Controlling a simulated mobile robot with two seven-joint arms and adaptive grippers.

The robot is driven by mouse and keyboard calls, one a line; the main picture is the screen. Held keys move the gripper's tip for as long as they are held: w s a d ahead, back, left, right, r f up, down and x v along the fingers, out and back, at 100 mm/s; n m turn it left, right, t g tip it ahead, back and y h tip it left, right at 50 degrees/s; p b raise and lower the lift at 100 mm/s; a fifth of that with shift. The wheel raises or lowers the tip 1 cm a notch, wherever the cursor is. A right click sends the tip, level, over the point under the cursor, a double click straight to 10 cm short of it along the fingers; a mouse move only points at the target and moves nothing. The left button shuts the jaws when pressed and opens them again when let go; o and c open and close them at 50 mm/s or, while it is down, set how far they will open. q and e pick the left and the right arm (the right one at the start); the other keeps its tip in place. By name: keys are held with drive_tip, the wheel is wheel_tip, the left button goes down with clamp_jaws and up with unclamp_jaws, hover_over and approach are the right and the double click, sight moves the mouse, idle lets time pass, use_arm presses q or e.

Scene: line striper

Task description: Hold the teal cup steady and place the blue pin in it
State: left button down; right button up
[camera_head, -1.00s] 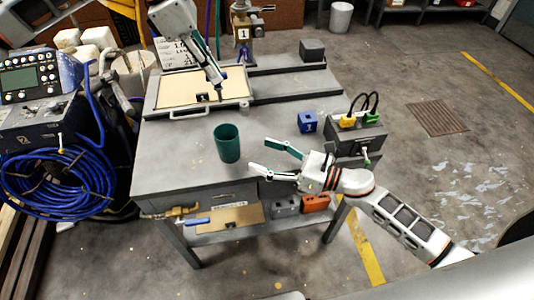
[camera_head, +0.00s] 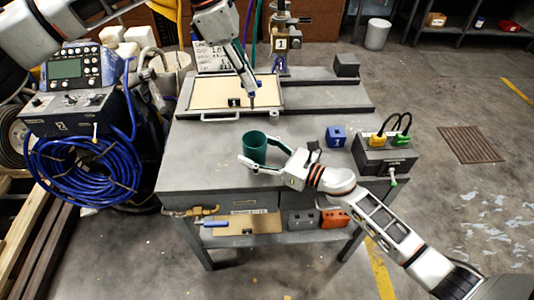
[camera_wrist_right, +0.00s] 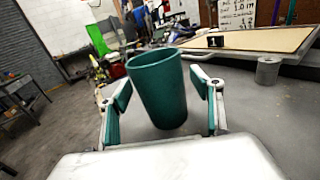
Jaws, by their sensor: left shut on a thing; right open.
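The teal cup (camera_head: 254,147) stands upright on the grey workbench (camera_head: 200,172). My right gripper (camera_head: 262,153) is open with a finger on either side of the cup. In the right wrist view the cup (camera_wrist_right: 160,90) stands between the two fingers, and a gap shows at the left finger. My left gripper (camera_head: 250,88) points down over the bench behind the cup, near the pale panel's right edge. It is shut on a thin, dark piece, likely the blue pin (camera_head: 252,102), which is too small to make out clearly. The pin is apart from the cup.
A blue block (camera_head: 336,136) and a grey box with yellow and green plugs (camera_head: 386,155) stand to the right on the bench. A pale panel (camera_head: 225,98) lies behind the cup. A grey cylinder (camera_wrist_right: 267,70) stands behind the cup. The bench front is mostly clear.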

drive_tip(key=shift+w+a, duration=0.15)
drive_tip(key=shift+a, duration=0.05)
drive_tip(key=c, duration=1.2)
use_arm(q)
wheel_tip(320, 180, down, 13)
use_arm(e)
drive_tip(key=shift+c, duration=0.2)
idle(0.8)
use_arm(q)
drive_tip(key=c, duration=2)
unclamp_jaws()
drive_tip(key=shift+r, duration=0.1)
